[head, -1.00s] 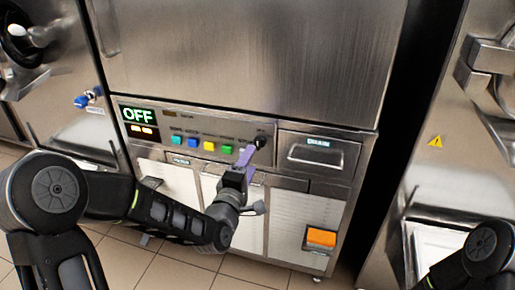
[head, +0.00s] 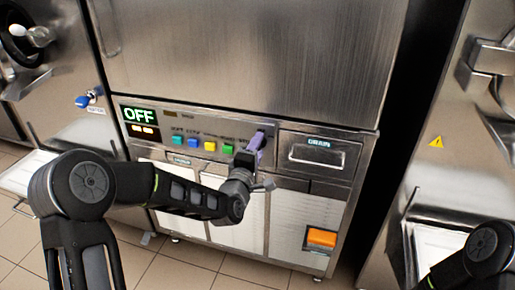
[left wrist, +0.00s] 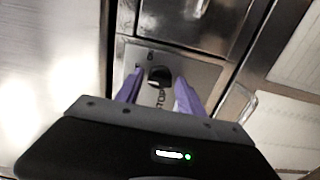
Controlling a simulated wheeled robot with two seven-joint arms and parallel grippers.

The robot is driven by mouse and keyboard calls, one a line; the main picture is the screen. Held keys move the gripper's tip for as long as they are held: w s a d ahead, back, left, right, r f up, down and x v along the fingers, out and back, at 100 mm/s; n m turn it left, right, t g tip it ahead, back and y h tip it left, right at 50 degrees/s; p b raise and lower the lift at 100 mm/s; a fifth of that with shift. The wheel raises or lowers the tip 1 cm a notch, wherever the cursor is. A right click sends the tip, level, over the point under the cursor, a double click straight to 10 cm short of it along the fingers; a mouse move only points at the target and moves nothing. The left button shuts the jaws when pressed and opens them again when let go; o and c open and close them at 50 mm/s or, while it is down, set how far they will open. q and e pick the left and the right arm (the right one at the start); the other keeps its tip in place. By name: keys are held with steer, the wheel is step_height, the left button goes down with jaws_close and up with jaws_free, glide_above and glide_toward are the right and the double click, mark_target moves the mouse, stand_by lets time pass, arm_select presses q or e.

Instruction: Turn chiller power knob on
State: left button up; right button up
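The chiller's control panel (head: 190,128) is on the metal front, with a display (head: 139,115) that reads OFF in green. The black power knob (left wrist: 159,76) shows in the left wrist view above the lettering "STOP". In the head view the knob is largely hidden by my left gripper (head: 257,142). The left gripper's two purple fingers stand apart, one on each side of the knob in the left wrist view (left wrist: 157,88). I cannot tell whether either finger touches it. My right gripper is out of view.
Several coloured buttons (head: 210,146) run left of the knob. A drawer labelled DRAIN (head: 316,153) is to its right. An orange switch or cover (head: 321,237) sits on the lower front. Neighbouring machines stand left and right, with tiled floor (head: 185,252) in front.

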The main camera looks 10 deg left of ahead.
arm_select(q)
jaws_close()
steer(key=shift+f, duration=0.1)
stand_by(0.4)
steer(key=shift+m+b, duration=5.45)
steer(key=shift+m, duration=3.45)
steer(key=shift+o, duration=1.3)
jaws_free()
